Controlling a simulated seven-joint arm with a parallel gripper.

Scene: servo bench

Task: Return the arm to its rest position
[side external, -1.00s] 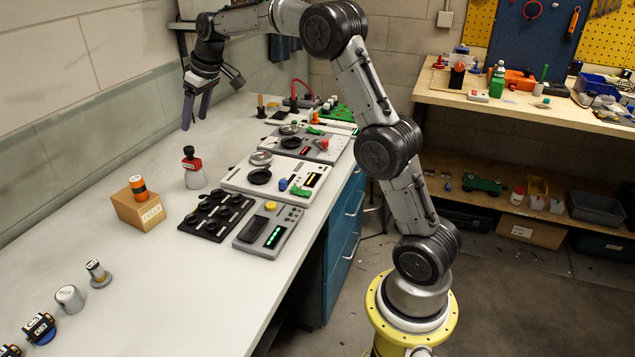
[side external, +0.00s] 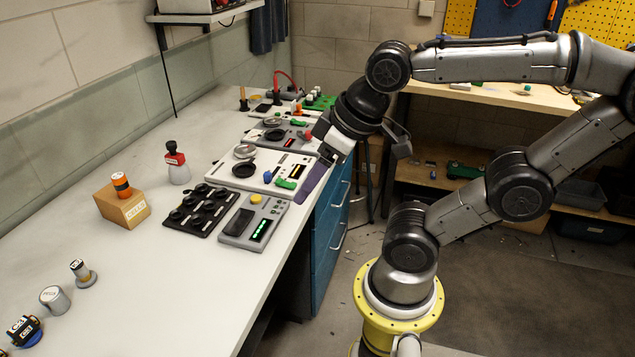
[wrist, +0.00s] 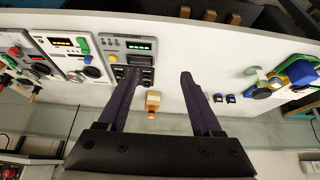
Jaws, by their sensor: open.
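My gripper (side external: 313,178) hangs near the front edge of the white bench, beside the white panel with the black dial. In the wrist view my gripper (wrist: 158,76) shows two dark purple fingers spread wide with nothing between them. In the side view the fingers overlap, and their tips are close to the bench edge above the blue drawers. The arm is bent back over its yellow base, with the elbow off to the right.
The bench (side external: 145,275) carries a black tray of round cups (side external: 201,209), a grey device with a green display (side external: 254,222), a cardboard box (side external: 122,205) with an orange roll, a red-topped bottle (side external: 178,165) and several small parts at the near left. Blue drawers (side external: 331,235) stand below. Bare floor lies right of them.

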